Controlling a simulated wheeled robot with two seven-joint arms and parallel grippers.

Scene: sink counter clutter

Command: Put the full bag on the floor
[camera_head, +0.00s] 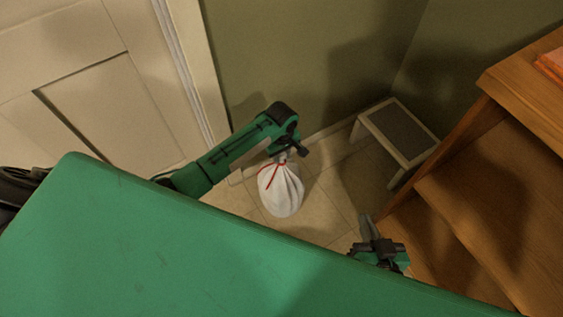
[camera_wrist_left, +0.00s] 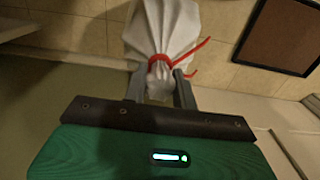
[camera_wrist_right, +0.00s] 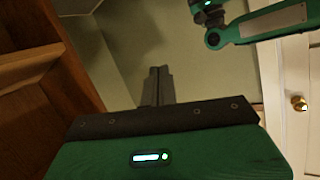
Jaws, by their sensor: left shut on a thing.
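The full bag (camera_head: 281,193) is white with a red tie and hangs upright below my left gripper (camera_head: 292,151). My left gripper is shut on the bag's gathered neck, just above the tie. The left wrist view shows the bag (camera_wrist_left: 165,28) between the two fingers, with the red tie (camera_wrist_left: 165,60) close to the fingertips. I cannot tell whether the bag's bottom touches the tiled floor (camera_head: 325,222). My right gripper (camera_head: 366,224) is at the lower right, apart from the bag. In the right wrist view its fingers (camera_wrist_right: 158,85) are together and empty.
A low step stool (camera_head: 397,133) with a dark top stands right of the bag by the wall. A wooden shelf unit (camera_head: 490,190) is at the right. A white door (camera_head: 90,90) is at the left. Bare tiles show around the bag.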

